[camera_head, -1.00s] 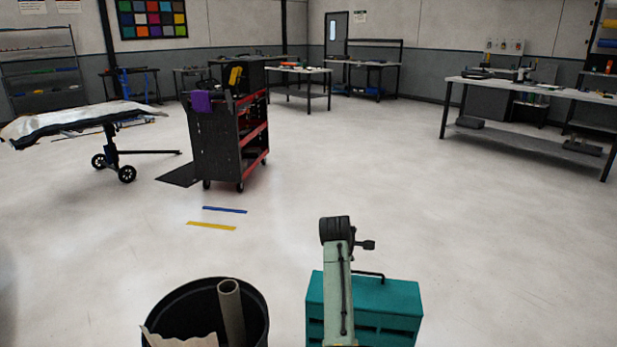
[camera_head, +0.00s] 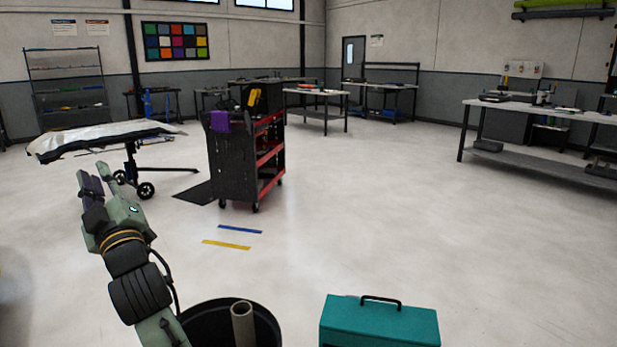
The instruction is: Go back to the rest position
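My gripper (camera_head: 96,177) is at the left in the head view, at the end of my pale green and black arm. It points up and away, in front of the wheeled stand with the white-covered panel (camera_head: 100,136). Its fingers lie close together and a dark purplish part shows beside them. I cannot tell whether that part is a finger or something held. My wrist and forearm partly cover the black bin at the bottom.
The black bin (camera_head: 272,328) holds a cardboard tube (camera_head: 242,325). A teal toolbox (camera_head: 380,322) stands to its right. A black and red tool cart (camera_head: 238,165) with a purple cloth (camera_head: 219,121) stands ahead. Blue (camera_head: 240,229) and yellow (camera_head: 226,245) strips lie on open floor. A workbench (camera_head: 545,108) is at right.

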